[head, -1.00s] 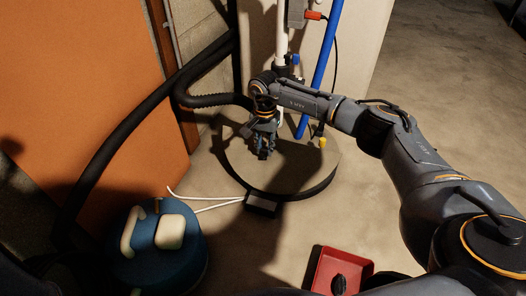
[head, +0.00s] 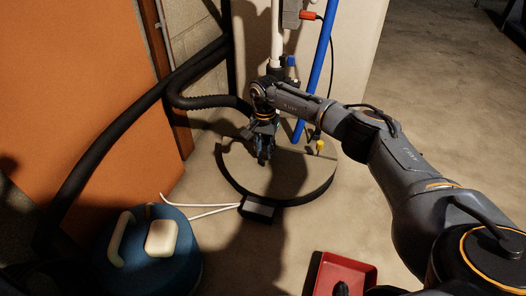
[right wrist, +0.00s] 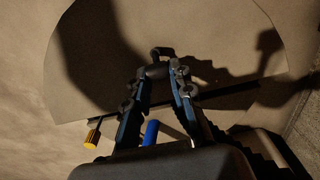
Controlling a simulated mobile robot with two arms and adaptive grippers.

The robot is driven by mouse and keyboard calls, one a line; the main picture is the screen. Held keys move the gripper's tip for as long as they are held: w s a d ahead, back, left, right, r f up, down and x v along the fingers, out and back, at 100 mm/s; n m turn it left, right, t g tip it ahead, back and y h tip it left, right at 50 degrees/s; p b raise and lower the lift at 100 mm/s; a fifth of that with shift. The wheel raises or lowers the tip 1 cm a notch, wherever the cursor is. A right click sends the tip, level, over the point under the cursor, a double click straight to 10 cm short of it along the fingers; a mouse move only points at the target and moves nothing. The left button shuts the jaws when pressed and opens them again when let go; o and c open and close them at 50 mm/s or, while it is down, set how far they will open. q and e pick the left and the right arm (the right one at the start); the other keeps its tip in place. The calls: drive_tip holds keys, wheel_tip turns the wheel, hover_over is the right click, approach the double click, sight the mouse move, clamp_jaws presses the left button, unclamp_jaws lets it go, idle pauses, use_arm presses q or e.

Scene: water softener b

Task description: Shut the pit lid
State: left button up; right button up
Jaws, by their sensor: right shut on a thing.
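The pit lid (head: 292,183) is a round beige disc with a dark rim, low at the floor by the wall. It looks about flat; I cannot tell if it is fully seated. A straight dark seam crosses it behind my gripper. It fills much of the right wrist view (right wrist: 205,40). My right gripper (head: 264,158) points down over the lid. In the right wrist view its fingertips (right wrist: 160,68) are closed on a small dark handle (right wrist: 162,52) on the lid. The gripper hides part of the lid. My left gripper is not in view.
A dark box (head: 258,211) sits at the lid's front edge. A blue pipe (head: 318,75), white pipe (head: 276,35) and yellow-tipped part (head: 320,146) stand behind. A black hose (head: 110,140), blue canister (head: 165,265) and red tray (head: 350,272) surround it. Floor to the right is clear.

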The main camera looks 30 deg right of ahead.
drive_tip(key=shift+w+d+f, duration=0.25)
drive_tip(key=shift+d+f, duration=0.1)
drive_tip(key=shift+f, duration=0.05)
drive_tip(key=shift+w+d+f, duration=0.25)
drive_tip(key=shift+f, duration=0.4)
drive_tip(key=shift+w+d+f, duration=0.2)
drive_tip(key=shift+f, duration=0.4)
drive_tip(key=o, duration=1)
